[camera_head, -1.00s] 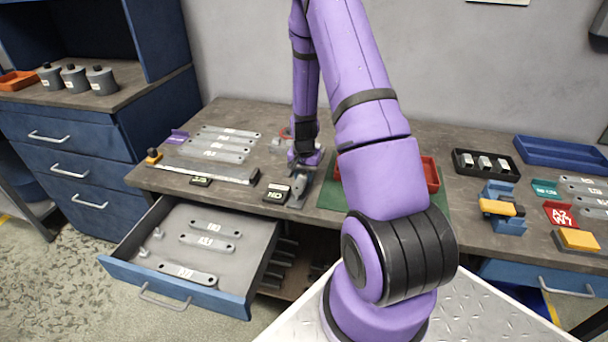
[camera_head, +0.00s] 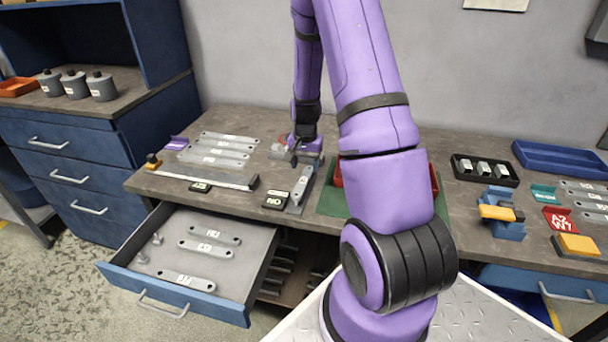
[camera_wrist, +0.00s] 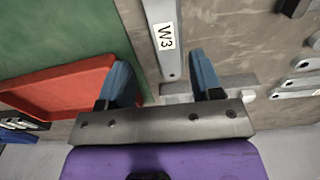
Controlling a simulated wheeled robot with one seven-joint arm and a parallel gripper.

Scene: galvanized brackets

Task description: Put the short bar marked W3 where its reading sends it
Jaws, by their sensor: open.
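The short bar marked W3 (camera_head: 303,183) lies on the bench at centre, lengthwise away from me, on or against a grey piece beside a black block lettered NO (camera_head: 275,200). In the wrist view the W3 bar (camera_wrist: 165,38) shows its white label, with its near end toward the space between my fingers. My gripper (camera_wrist: 160,62) is open and empty, its blue fingers apart on either side of that end. In the head view my gripper (camera_head: 297,152) is just behind the bar, partly hidden by my arm. Contact with the bar cannot be told.
A red tray (camera_wrist: 60,88) and green mat (camera_wrist: 60,35) lie beside it. Several long bars (camera_head: 222,148) and a long grey rail (camera_head: 205,176) lie left. An open drawer (camera_head: 245,310) with bars juts out in front. A red card (camera_head: 560,222) and blue tray (camera_head: 560,157) are at right.

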